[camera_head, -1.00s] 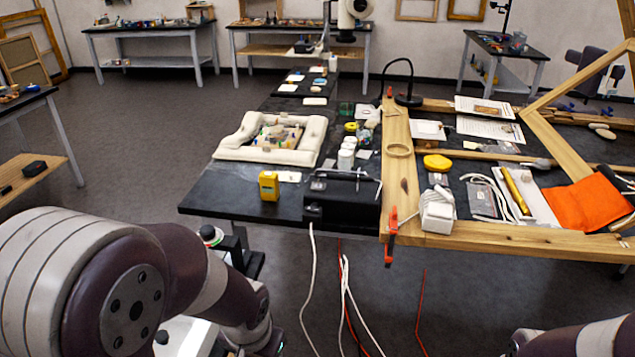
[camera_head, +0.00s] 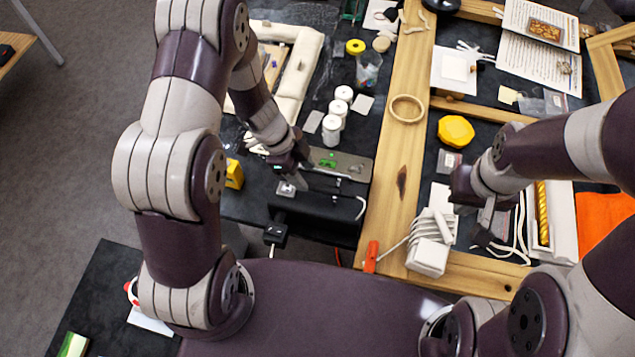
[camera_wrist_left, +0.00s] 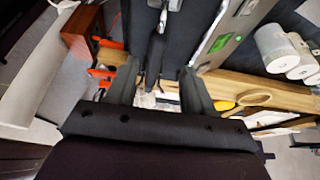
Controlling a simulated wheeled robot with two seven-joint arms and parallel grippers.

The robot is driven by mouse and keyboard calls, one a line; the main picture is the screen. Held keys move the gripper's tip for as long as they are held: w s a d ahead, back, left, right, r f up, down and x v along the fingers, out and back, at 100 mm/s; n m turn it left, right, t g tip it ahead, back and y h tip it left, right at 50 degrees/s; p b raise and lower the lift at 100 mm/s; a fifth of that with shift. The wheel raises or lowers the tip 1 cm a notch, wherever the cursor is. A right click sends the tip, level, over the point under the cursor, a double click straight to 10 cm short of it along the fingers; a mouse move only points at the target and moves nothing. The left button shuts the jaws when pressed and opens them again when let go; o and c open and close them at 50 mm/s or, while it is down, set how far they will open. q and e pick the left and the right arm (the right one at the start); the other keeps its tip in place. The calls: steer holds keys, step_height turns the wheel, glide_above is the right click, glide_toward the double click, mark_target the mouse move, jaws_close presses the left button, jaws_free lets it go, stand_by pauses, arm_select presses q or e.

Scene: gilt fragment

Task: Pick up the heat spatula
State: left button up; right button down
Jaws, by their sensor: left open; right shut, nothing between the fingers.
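A black station (camera_head: 318,213) stands at the table's near edge, with a grey panel (camera_head: 345,163) and a green display behind it. A thin pale tool (camera_head: 328,172), probably the heat spatula, lies by the panel; its outline is partly unclear. My left gripper (camera_head: 297,184) is just above the station, beside that tool. In the left wrist view, my open left fingers (camera_wrist_left: 157,92) straddle a dark, handle-like shape (camera_wrist_left: 155,58); I cannot tell whether they touch it. My right gripper (camera_head: 487,222) is shut and empty over the wooden frame's right side.
A wooden frame (camera_head: 385,200) with an orange clamp (camera_head: 371,257) lies right of the station. White jars (camera_head: 331,130), a yellow device (camera_head: 234,174) and a white block with cords (camera_head: 428,256) are nearby. White cables hang at the table edge.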

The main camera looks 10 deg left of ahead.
mark_target(310, 185)
arm_select(q)
steer(key=shift+s+d+f, duration=0.3)
steer(key=shift+s+f, duration=0.1)
steer(key=shift+f, duration=0.15)
steer(key=shift+s+d+f, duration=0.25)
steer(key=shift+s+f, duration=0.15)
steer(key=shift+f, duration=0.1)
steer(key=x, duration=0.2)
steer(key=shift+w+f, duration=0.3)
steer(key=shift+f, duration=0.1)
steer(key=shift+w+d+f, duration=0.15)
steer(key=shift+w+f, duration=0.1)
steer(key=shift+w, duration=0.1)
steer(key=shift+s, duration=0.1)
arm_select(e)
steer(key=shift+s+f, duration=0.15)
arm_select(q)
steer(key=shift+s+r, duration=0.15)
steer(key=c, duration=0.5)
steer(key=shift+s, duration=0.1)
jaws_close()
arm_select(e)
steer(key=shift+s, duration=0.15)
